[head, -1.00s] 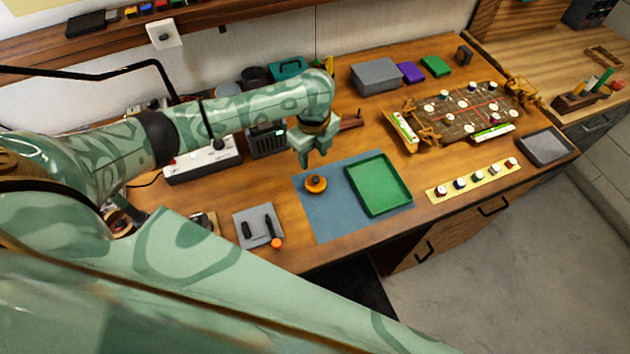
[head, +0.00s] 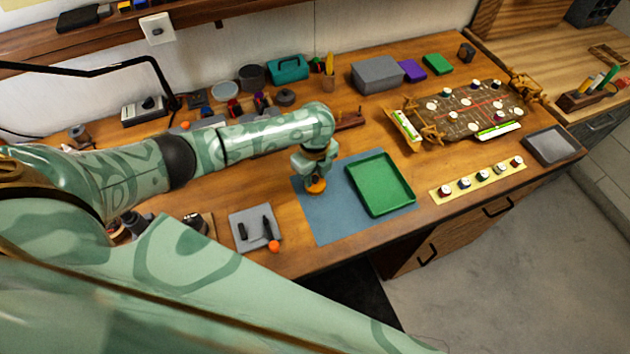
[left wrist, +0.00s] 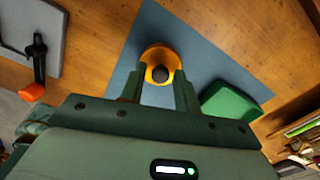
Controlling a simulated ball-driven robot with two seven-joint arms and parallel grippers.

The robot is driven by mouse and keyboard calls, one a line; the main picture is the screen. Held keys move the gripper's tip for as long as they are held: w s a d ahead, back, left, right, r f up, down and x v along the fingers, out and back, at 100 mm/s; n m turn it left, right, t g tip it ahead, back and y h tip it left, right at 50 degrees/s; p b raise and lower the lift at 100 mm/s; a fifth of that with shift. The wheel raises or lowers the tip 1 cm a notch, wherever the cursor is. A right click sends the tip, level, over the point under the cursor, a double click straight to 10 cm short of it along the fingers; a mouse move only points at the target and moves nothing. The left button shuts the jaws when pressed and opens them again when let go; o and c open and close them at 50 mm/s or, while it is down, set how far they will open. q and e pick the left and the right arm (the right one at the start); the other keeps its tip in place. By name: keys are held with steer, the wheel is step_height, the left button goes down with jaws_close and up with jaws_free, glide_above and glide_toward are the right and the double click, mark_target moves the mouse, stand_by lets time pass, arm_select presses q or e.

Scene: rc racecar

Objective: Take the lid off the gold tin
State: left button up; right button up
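The gold tin (head: 316,187), a small round orange-gold tin, stands on the blue mat (head: 336,226), left of the green tray. Its top, with a dark round knob (left wrist: 160,74) in the middle, shows in the left wrist view. My left gripper (head: 314,175) points down right over the tin and hides part of it in the head view. In the left wrist view its two fingers (left wrist: 158,92) are apart, with the knob between and just beyond their tips. I cannot tell whether they touch the tin. My right gripper is not in view.
The green tray (head: 358,187) lies on the mat beside the tin. A grey tray (head: 236,214) with dark tools is at the left front. A yellow strip (head: 436,196) with several small pots lies at the right. A grey box (head: 376,75) stands at the back.

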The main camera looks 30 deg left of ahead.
arm_select(q)
jaws_close()
steer(key=shift+r, duration=0.1)
